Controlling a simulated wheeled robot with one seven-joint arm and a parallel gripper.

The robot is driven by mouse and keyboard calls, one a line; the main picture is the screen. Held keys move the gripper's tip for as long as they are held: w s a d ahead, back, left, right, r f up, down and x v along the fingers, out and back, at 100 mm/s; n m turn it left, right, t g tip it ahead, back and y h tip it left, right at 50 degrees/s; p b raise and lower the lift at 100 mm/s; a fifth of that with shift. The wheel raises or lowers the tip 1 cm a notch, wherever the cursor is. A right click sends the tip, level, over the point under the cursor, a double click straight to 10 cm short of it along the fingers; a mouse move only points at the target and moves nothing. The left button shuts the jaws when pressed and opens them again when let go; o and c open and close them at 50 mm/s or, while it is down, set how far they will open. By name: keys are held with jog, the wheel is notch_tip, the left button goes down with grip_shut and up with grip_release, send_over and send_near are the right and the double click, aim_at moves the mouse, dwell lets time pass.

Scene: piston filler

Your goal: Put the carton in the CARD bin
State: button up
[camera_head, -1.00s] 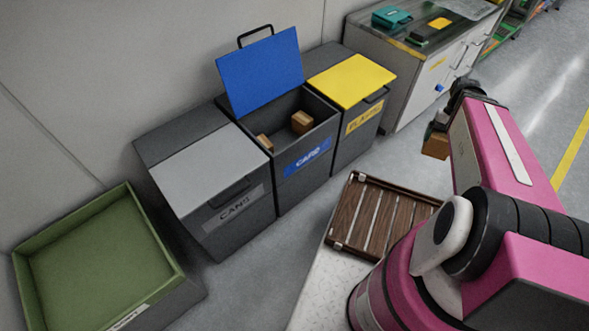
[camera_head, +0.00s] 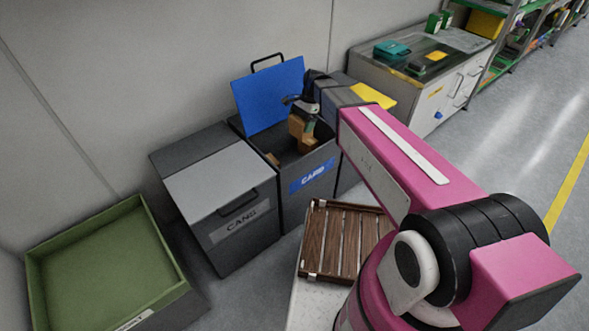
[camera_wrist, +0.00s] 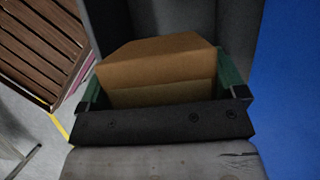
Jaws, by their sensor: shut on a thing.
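The brown carton (camera_head: 299,127) hangs in my gripper (camera_head: 304,112) over the opening of the CARD bin (camera_head: 330,162), whose blue lid (camera_head: 268,97) stands open against the wall. In the wrist view the carton (camera_wrist: 155,70) sits between the green-padded jaws of my gripper (camera_wrist: 165,88). The jaws are shut on it. Another brown carton lies inside the bin, partly hidden below the held one, with a small brown piece (camera_head: 272,158) to its left. The wrist view shows the blue lid (camera_wrist: 291,90) at right and dark bin wall behind the carton. I cannot tell whether the held carton touches anything inside.
The shut CANS bin (camera_head: 212,182) stands left of the CARD bin. The yellow-lidded bin (camera_head: 374,95) at right is partly hidden by my arm. A green open box (camera_head: 95,250) is at far left. A slatted wooden crate (camera_head: 335,240) lies in front. A workbench (camera_head: 405,75) stands behind.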

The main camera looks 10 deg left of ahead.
jog(key=shift+m, duration=0.3)
jog(key=f, duration=0.7)
jog(key=a+f, duration=0.1)
jog(key=f, duration=0.6)
jog(key=a+f, duration=0.1)
jog(key=f, duration=0.6)
jog(key=shift+w+a, duration=0.1)
jog(key=shift+a, duration=0.05)
jog(key=o, duration=0.7)
jog(key=shift+f, duration=0.1)
jog(key=v, duration=1.2)
